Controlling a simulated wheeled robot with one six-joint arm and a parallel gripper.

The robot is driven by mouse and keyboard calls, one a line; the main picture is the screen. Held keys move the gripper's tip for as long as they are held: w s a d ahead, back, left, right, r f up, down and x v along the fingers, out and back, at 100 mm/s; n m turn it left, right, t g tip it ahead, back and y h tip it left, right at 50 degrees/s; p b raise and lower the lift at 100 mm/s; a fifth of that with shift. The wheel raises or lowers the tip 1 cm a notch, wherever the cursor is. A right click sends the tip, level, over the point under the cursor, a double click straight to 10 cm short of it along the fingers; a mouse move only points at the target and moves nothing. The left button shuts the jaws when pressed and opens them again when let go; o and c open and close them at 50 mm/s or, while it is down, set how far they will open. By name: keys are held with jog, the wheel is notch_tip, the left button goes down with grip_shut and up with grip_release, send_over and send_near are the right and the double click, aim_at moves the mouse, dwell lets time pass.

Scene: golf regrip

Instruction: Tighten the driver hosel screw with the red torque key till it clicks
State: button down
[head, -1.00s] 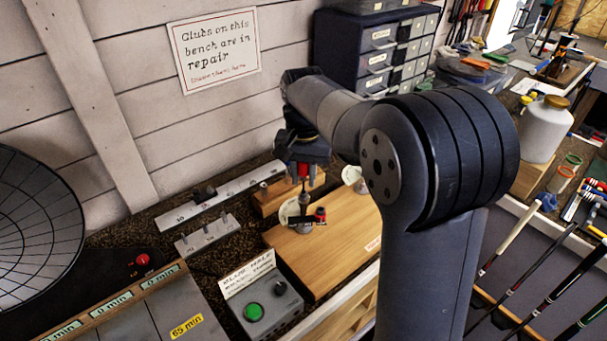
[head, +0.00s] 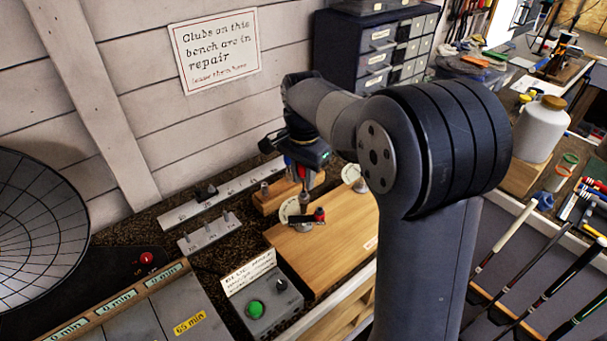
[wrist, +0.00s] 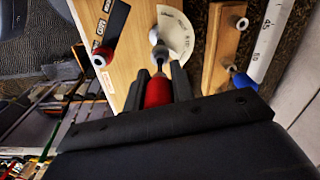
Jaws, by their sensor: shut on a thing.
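My gripper (head: 304,168) is shut on the red torque key (wrist: 158,92), with one dark finger on each side of its red handle in the wrist view. The key's metal shaft (head: 304,197) points down at a small grey metal fitting (wrist: 155,36) on the wooden block. The tip meets or nearly meets the fitting; I cannot tell whether it is seated in the screw. A pale, marked, fan-shaped plate (wrist: 176,34) lies beside the fitting. The driver head itself is not clear to me.
A blue-handled key (wrist: 241,80) stands by a wooden rack (wrist: 221,50) close to my gripper. A red-and-black piece (head: 319,215) sits beside the fitting. A grey box with a green button (head: 255,309) stands in front. The wooden block (head: 335,250) is otherwise largely bare.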

jog(key=m+p, duration=0.1)
jog(key=m, duration=0.4)
jog(key=shift+m, duration=0.4)
jog(key=shift+p, duration=0.3)
jog(key=m+p, duration=0.1)
jog(key=m, duration=0.4)
jog(key=shift+m, duration=0.3)
jog(key=c, duration=1.4)
grip_release()
jog(key=shift+o, duration=0.2)
